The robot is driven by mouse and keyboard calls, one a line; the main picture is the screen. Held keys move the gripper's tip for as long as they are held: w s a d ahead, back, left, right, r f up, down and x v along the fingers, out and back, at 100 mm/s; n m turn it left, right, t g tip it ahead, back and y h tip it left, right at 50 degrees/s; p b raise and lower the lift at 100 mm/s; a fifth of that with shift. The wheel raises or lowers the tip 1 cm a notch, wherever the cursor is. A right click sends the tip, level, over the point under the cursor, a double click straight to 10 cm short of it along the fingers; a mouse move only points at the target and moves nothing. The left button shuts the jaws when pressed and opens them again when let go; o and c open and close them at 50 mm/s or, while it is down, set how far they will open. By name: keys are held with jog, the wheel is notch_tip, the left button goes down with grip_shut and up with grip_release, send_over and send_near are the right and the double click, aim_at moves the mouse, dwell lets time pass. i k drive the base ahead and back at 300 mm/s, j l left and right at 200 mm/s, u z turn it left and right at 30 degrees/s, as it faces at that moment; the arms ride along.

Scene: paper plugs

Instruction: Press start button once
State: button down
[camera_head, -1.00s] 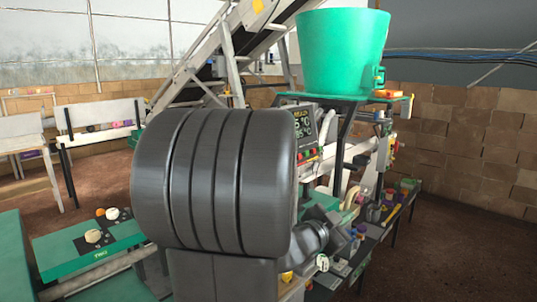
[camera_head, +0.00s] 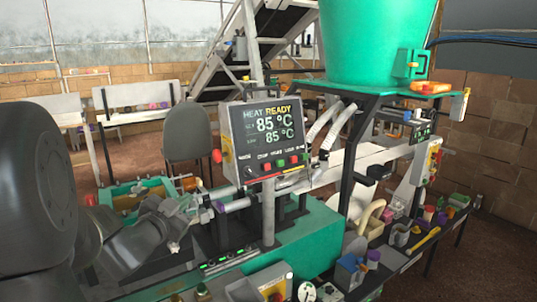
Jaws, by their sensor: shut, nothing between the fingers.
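A grey control panel (camera_head: 266,138) stands on a post near the middle, its screen reading "HEAT READY" and 85 °C twice. Below the screen is a row of small buttons with labels too small to read surely. A black knob is at the row's left end. My gripper (camera_head: 203,213) appears to be at the lower left of the panel, shut and empty, apart from the buttons. Its fingertips are hard to tell from the machine parts behind.
A larger red button (camera_head: 216,156) sticks out from the panel's left side. A green hopper (camera_head: 372,45) stands on a frame at the upper right. A cluttered bench (camera_head: 415,255) runs along the right.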

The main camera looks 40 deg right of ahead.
aim_at(280, 163)
jog(key=k+l, duration=0.1)
jog(key=l, duration=0.9)
jog(key=k+l+u, duration=0.1)
jog(key=l, duration=0.35)
jog(key=k+l, duration=0.15)
jog(key=l, duration=0.35)
